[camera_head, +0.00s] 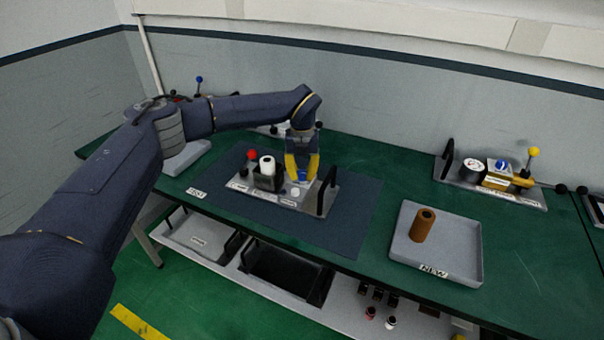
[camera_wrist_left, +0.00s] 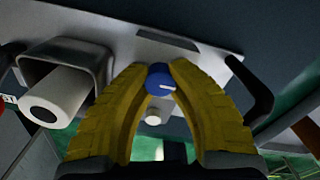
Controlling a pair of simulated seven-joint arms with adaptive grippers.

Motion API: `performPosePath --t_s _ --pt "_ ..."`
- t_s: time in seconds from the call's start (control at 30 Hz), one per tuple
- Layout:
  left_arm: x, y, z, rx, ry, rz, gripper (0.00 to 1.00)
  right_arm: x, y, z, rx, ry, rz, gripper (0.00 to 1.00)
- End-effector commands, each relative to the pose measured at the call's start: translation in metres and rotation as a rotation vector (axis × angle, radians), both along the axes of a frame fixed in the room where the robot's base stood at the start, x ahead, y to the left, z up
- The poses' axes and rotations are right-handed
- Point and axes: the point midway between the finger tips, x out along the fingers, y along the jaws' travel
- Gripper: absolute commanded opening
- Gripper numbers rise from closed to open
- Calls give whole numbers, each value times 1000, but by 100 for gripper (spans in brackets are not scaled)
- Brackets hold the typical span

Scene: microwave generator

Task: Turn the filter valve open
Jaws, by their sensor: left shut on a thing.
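The filter valve is a blue round knob (camera_head: 302,177) with a white mark, on a grey panel (camera_head: 238,184) that lies on the dark mat. It also shows in the left wrist view (camera_wrist_left: 160,79). My left gripper (camera_head: 302,174) reaches down from above, its yellow fingers on either side of the knob and closed on it. In the left wrist view the fingertips (camera_wrist_left: 159,72) touch the knob's sides. A white cylinder (camera_head: 266,166) in a dark holder and a red knob (camera_head: 251,154) are on the same panel, left of the gripper. My right gripper is not in view.
A grey tray (camera_head: 463,262) marked NEW holds a brown cylinder (camera_head: 422,225) at the right. Another panel (camera_head: 530,196) with a yellow-topped lever stands farther back right. The green table between is clear.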

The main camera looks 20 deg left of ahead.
Motion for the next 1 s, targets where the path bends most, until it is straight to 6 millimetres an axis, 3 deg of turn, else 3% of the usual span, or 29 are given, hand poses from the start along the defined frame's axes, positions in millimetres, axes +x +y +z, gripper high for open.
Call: performPosePath --t_s 0.4,0.43,0.7,1.0 --pt "0 0 0 -1 0 6 0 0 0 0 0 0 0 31" --pt "0 0 0 -1 0 6 21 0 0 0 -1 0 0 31" --pt "0 0 0 0 0 6 52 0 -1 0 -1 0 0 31" --pt "0 0 2 0 -1 5 52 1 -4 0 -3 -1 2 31"
